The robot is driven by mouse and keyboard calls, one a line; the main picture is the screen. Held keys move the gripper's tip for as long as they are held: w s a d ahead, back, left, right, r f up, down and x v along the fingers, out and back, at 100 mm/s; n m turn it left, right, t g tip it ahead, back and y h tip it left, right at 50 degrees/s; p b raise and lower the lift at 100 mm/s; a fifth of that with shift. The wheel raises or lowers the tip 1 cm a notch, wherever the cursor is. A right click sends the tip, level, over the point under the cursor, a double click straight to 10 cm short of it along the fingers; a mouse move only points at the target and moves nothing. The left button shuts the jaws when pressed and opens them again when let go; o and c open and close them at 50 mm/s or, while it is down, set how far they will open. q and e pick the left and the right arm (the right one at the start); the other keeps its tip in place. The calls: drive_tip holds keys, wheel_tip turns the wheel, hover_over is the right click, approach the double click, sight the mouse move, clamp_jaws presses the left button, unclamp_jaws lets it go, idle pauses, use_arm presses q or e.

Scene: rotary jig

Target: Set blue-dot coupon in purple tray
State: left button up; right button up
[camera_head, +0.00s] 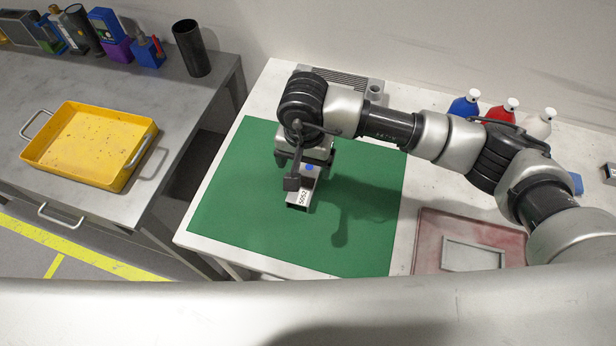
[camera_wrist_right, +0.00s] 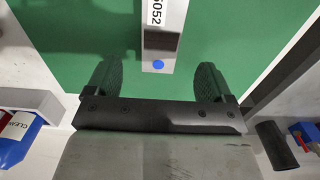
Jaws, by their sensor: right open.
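A grey metal coupon (camera_head: 299,197) with a white "5052" label and a blue dot stands out from under my right gripper on a green mat (camera_head: 240,210). In the right wrist view the coupon (camera_wrist_right: 160,42) has its blue-dot end between the fingertips, with a gap on each side. My right gripper (camera_head: 308,173) is open above it; it also shows in the right wrist view (camera_wrist_right: 158,75). I see no clearly purple tray. A reddish, worn tray (camera_head: 428,235) holding a pale rectangular frame is at the right. My left gripper is not in view.
A yellow tray (camera_head: 140,155) with handles sits on the grey bench at left. A small purple bin (camera_head: 117,50) and a black cylinder (camera_head: 191,48) stand behind it. Blue, red and white bottles (camera_head: 500,112) stand behind my right arm. The mat around the coupon is clear.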

sight(305, 180)
drive_tip(key=shift+f, duration=0.4)
wheel_tip(305, 180, down, 5)
drive_tip(key=shift+r+p, duration=0.1)
drive_tip(key=shift+p, duration=1.05)
drive_tip(key=shift+f, duration=0.25)
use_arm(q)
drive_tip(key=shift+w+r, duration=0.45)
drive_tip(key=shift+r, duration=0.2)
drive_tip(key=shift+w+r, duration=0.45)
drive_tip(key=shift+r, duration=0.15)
use_arm(e)
drive_tip(key=shift+c, duration=0.8)
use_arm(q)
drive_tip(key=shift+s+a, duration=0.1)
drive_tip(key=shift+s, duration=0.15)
use_arm(e)
drive_tip(key=shift+w, duration=0.1)
drive_tip(key=c, duration=1)
